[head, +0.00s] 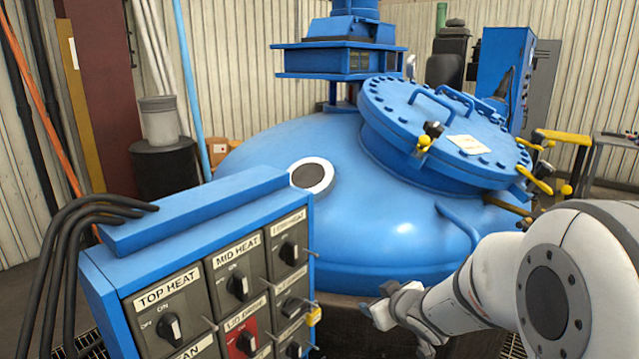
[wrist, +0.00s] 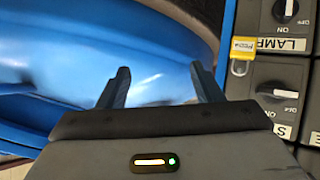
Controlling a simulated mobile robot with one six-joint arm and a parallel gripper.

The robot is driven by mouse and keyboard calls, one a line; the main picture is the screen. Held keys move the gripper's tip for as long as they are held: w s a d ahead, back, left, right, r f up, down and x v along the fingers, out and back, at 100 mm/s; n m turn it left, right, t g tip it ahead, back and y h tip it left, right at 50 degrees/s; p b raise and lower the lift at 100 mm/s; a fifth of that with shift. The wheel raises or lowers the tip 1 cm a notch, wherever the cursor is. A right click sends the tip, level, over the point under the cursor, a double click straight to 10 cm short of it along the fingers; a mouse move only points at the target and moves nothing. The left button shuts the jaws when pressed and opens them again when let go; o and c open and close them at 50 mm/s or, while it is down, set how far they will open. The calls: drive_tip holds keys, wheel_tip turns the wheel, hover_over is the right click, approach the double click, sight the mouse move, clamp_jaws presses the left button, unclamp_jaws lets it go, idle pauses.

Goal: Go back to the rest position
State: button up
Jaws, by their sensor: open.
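My gripper (head: 383,308) is at the lower middle of the head view, just right of the blue control panel (head: 190,209) and in front of the blue furnace vessel (head: 400,235). In the wrist view, my gripper (wrist: 158,84) has its two dark fingers spread apart with nothing between them. The blue vessel surface (wrist: 60,65) lies beyond the fingers. The panel's dark switch modules (wrist: 285,75) stand to the right of the fingers, apart from them.
The panel carries several rotary knobs, with "TOP HEAT" and "MID HEAT" labels readable. Black cables (head: 60,235) run from its left. The vessel's round bolted lid (head: 440,125) has yellow-tipped clamps. A workbench (head: 610,140) stands at the far right, and a grey bucket (head: 160,120) at the back left.

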drive_tip(key=s+d+r+m+g+h, duration=0.1)
drive_tip(key=s+d+r+m+h, duration=0.15)
drive_tip(key=s+d+h, duration=0.2)
drive_tip(key=s+a+m+g+y, duration=0.1)
drive_tip(key=s+m+g, duration=0.3)
drive_tip(key=s, duration=1.5)
drive_tip(key=a+g, duration=0.1)
drive_tip(key=g, duration=0.2)
drive_tip(key=shift+s+a+r, duration=0.15)
drive_tip(key=shift+s+a, duration=0.2)
drive_tip(key=shift+a, duration=0.05)
drive_tip(key=shift+y, duration=0.25)
drive_tip(key=shift+c, duration=0.3)
